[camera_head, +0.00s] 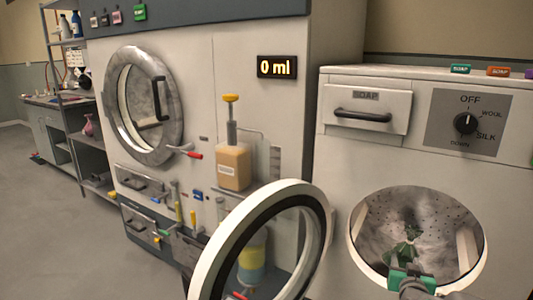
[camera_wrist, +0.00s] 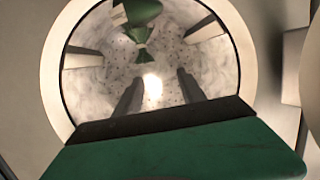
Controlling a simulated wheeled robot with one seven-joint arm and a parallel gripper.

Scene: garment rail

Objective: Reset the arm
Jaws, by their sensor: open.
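My gripper (camera_wrist: 158,80) is open, its two dark fingers apart with nothing between them in the wrist view. It points at the round opening of the right washing machine (camera_head: 345,170). I cannot tell whether the fingertips are inside the opening. In the head view, the green part of my wrist (camera_head: 412,282) shows at the lower right, in front of the opening, and the fingers are hard to make out. A green item (camera_wrist: 138,36) shows in the drum (camera_wrist: 205,65), above the fingertips in the wrist view. It may be cloth.
The white round door (camera_head: 318,215) stands open left of the opening. A larger machine (camera_head: 260,130) with a closed round door (camera_head: 172,120), a soap pump bottle (camera_head: 233,165) and a "0 ml" display (camera_head: 277,67) stands behind it.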

